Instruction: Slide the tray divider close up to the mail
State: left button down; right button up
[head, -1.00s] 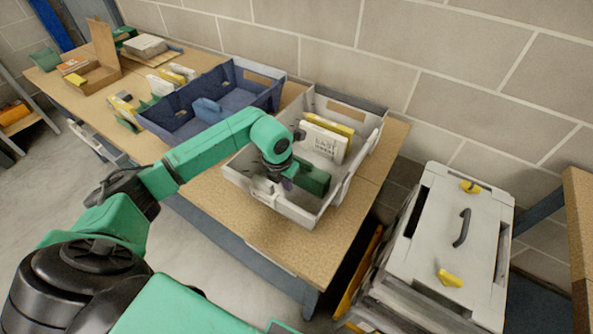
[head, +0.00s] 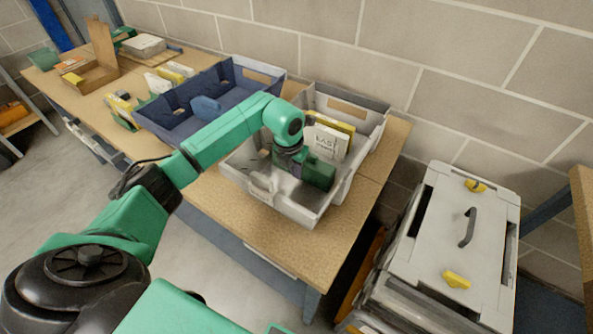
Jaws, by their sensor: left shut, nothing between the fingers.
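The light grey tray (head: 303,213) stands on the wooden table with mail inside it, a white piece (head: 327,140) with dark lettering in front of a yellow one. The dark green tray divider (head: 319,175) stands in the tray on the near side of the mail. It looks close to the white piece, but I cannot tell whether they touch. My left gripper (head: 294,170) is down in the tray, shut and empty, at the divider's left end; its fingertips are mostly hidden. My right gripper is out of view.
A blue tray (head: 180,123) stands left of the grey one, under my left arm. A grey case (head: 450,222) with yellow latches stands right of the table. The block wall (head: 390,50) is close behind. The table's front strip is bare.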

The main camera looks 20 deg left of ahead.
pick_arm(q)
jog(key=shift+w+d+b, duration=0.2)
jog(key=shift+w+b, duration=0.5)
jog(key=shift+w, duration=0.55)
jog(key=shift+w+d+b, duration=0.15)
jog(key=shift+w+b, duration=0.5)
jog(key=shift+w, duration=0.55)
jog(key=shift+w+d+b, duration=0.15)
jog(key=shift+w+b, duration=0.5)
jog(key=shift+w, duration=0.4)
jog(key=shift+s+r+p, duration=0.1)
jog(key=shift+s+p, duration=0.4)
jog(key=shift+s, duration=0.3)
notch_tip(320, 180, up, 13)
jog(key=p, duration=0.9)
